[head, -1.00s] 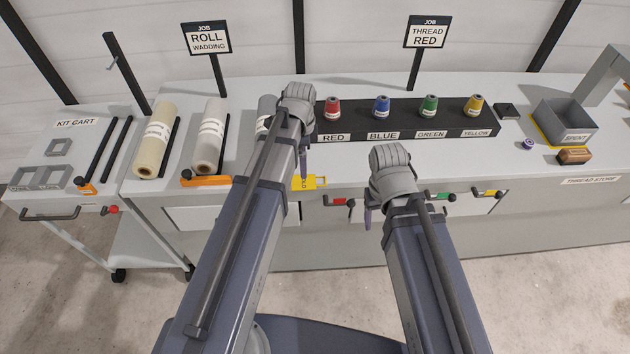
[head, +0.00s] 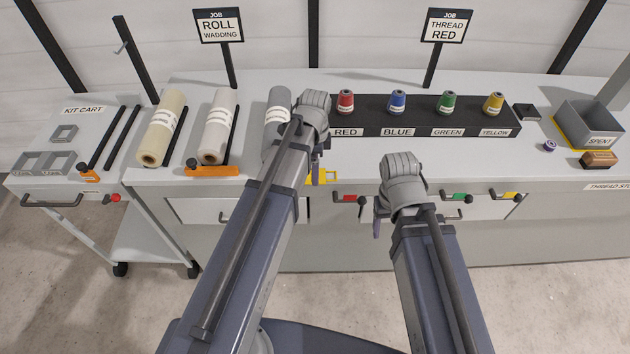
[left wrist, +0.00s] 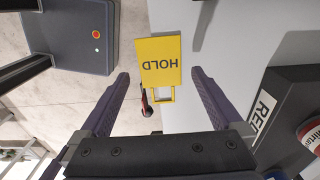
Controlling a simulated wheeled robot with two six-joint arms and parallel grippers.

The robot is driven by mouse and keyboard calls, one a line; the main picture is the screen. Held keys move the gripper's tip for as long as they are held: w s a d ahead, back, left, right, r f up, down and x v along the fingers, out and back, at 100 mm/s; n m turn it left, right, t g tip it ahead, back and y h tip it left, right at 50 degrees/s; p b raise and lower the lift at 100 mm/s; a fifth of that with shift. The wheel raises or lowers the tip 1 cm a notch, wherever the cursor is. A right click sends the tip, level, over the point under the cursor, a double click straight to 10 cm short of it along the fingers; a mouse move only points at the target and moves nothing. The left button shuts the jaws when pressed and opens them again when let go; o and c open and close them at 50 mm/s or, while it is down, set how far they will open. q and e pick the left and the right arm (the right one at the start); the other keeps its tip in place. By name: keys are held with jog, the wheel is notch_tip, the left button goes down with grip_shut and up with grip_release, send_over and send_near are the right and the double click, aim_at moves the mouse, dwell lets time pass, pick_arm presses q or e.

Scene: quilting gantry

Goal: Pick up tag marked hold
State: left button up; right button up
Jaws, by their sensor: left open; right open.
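The yellow tag marked HOLD (left wrist: 160,60) lies between the open fingers of my left gripper (left wrist: 160,74) in the left wrist view, with its looped end towards the palm. The fingers are apart from its sides. In the head view the tag (head: 331,177) shows at the bench's front edge, partly hidden by my left arm. My left gripper (head: 316,162) is mostly hidden behind its own wrist there. My right gripper (head: 378,217) is open and empty in front of the bench, its fingers partly hidden by the wrist.
A black rack (head: 420,128) with red, blue, green and yellow thread spools stands behind the tag. Wadding rolls (head: 219,130) lie to the left. Drawer handles, including a red-marked one (head: 349,199), stick out below the bench edge. A spent bin (head: 590,128) stands at right.

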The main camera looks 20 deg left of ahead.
pick_arm(q)
notch_tip(320, 180, down, 2)
jog(key=shift+f+b, duration=0.1)
jog(key=shift+b, duration=0.5)
pick_arm(e)
notch_tip(320, 180, down, 2)
pick_arm(q)
jog(key=shift+c, duration=0.2)
pick_arm(e)
jog(key=shift+f, duration=0.1)
pick_arm(q)
jog(key=c, duration=1.2)
notch_tip(320, 180, up, 10)
jog(key=p, duration=1)
pick_arm(e)
notch_tip(320, 180, up, 10)
